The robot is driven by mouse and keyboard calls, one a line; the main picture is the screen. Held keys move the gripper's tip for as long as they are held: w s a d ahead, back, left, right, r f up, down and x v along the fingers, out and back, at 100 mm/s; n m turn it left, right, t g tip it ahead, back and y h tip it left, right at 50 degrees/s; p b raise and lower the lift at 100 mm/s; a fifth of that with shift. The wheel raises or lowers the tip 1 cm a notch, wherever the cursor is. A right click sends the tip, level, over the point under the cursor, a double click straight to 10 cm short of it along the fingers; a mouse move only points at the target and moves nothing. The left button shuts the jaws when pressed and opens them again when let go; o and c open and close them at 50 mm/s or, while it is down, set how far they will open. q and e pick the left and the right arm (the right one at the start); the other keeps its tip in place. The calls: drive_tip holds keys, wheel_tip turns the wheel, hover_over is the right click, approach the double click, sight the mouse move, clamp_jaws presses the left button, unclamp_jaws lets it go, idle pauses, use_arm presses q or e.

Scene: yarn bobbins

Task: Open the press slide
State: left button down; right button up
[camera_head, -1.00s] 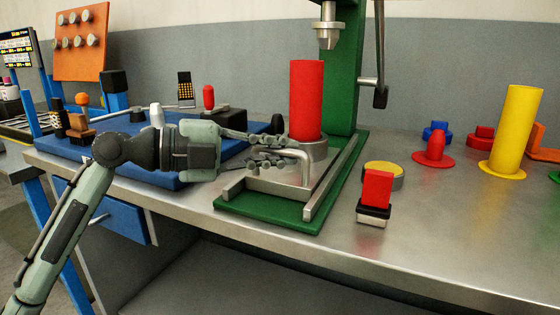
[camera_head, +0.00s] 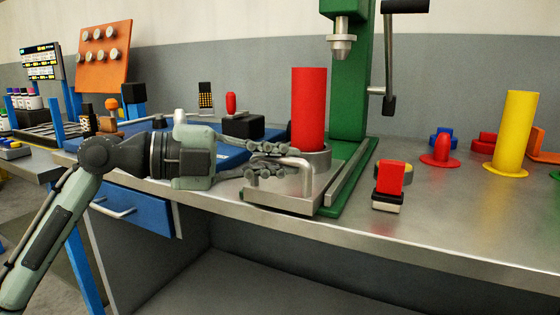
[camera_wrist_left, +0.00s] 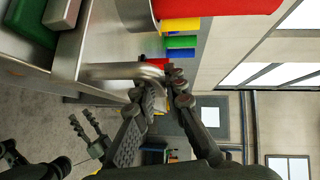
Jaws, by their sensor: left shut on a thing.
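The press slide (camera_head: 282,197) is a grey metal plate at the front of the green press (camera_head: 350,95), out at the front of its base. It carries a grey ring (camera_head: 318,160) with an upright red cylinder (camera_head: 309,108) in it. A bent metal handle (camera_head: 309,178) rises from the slide; it also shows in the left wrist view (camera_wrist_left: 105,72). My left gripper (camera_head: 292,161) is shut on this handle, its fingers around the bar. My right gripper (camera_wrist_left: 80,115) shows only in the left wrist view, low down, its fingers apart and empty.
A red block on a black base (camera_head: 389,182) stands right of the press. A yellow cylinder (camera_head: 512,130) and a red knob (camera_head: 441,150) stand further right. A crank lever (camera_head: 388,70) hangs beside the press column. Bare metal table lies at the front right.

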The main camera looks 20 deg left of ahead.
use_arm(q)
drive_tip(key=c, duration=1.6)
unclamp_jaws()
drive_tip(key=v, duration=1.2)
drive_tip(key=shift+s, duration=0.1)
drive_tip(key=shift+f, duration=0.1)
